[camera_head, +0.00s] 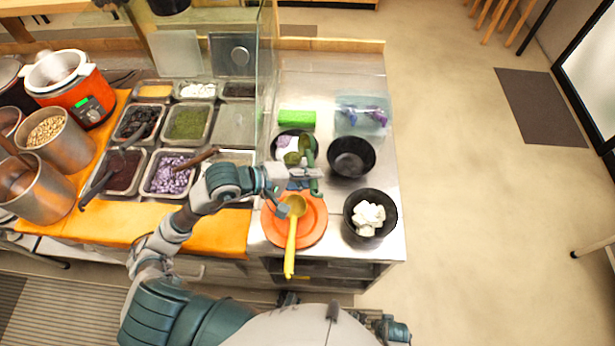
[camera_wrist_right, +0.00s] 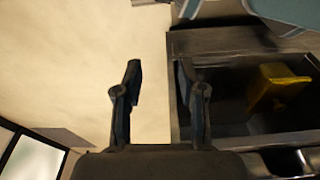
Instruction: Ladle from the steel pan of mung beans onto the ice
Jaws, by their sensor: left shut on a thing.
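The steel pan of mung beans (camera_head: 187,123) sits among the steel pans on the left counter, filled with green. A black bowl (camera_head: 279,152) with white and purple contents stands at the middle, partly hidden. My left gripper (camera_head: 300,176) is beside it, shut on the green ladle (camera_head: 306,146), whose head is over that bowl. Whether beans remain in the ladle is too small to tell. Another black bowl (camera_head: 349,228) at the right holds white chunks that look like ice. My right gripper (camera_wrist_right: 160,105) is open and empty, low beside the counter.
A yellow ladle (camera_head: 293,236) lies across an orange plate (camera_head: 316,226) near the front edge. An empty black bowl (camera_head: 351,158), a green block (camera_head: 297,118) and a clear container (camera_head: 361,112) stand nearby. A glass panel (camera_head: 265,80) rises between the counters.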

